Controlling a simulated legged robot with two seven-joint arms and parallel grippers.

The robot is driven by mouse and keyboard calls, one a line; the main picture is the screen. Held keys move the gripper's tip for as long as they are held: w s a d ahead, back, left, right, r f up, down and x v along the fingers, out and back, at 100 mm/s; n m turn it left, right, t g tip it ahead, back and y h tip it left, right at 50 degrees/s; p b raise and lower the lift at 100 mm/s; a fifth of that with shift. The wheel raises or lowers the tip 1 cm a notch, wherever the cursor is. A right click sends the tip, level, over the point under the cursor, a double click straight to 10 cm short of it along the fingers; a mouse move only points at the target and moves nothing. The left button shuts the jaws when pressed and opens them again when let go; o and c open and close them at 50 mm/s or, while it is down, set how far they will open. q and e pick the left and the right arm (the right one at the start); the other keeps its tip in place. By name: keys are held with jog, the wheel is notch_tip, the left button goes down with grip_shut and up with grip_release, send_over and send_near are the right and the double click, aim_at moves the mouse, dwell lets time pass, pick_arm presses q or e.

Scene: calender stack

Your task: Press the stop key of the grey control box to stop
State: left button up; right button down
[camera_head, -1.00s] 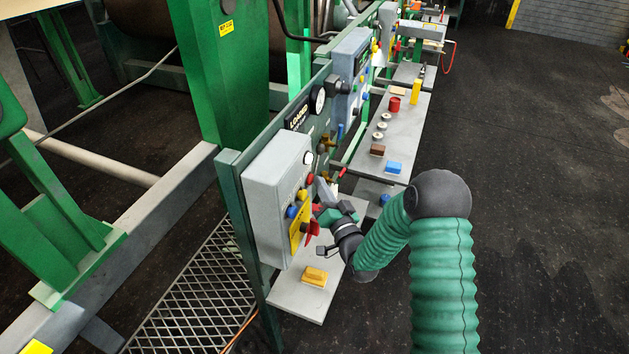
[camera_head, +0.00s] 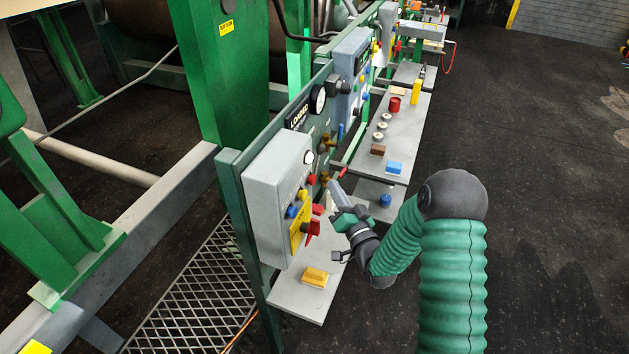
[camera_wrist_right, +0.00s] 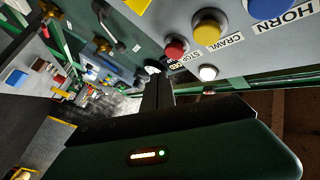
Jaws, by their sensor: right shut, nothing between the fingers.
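The grey control box (camera_head: 266,205) is mounted on a green frame left of my right gripper in the head view. Its red stop key (camera_head: 311,179) is on the box's right face; in the wrist view the red key (camera_wrist_right: 175,48) has a STOP label beside it. A yellow CRAWL key (camera_wrist_right: 207,32) and a blue HORN key (camera_wrist_right: 268,8) are next to it. My right gripper (camera_head: 334,187) is shut and empty, its tip apart from the box and to the right of the stop key. Its dark fingers (camera_wrist_right: 157,92) show below the keys in the wrist view. My left gripper is not in view.
A red switch (camera_head: 312,228) is low on the box. A grey shelf (camera_head: 290,298) with a yellow block (camera_head: 315,277) lies below. Another shelf (camera_head: 412,130) is behind; open floor is at right.

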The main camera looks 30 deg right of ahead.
jog(key=shift+s+d, duration=1.05)
jog(key=shift+s, duration=0.15)
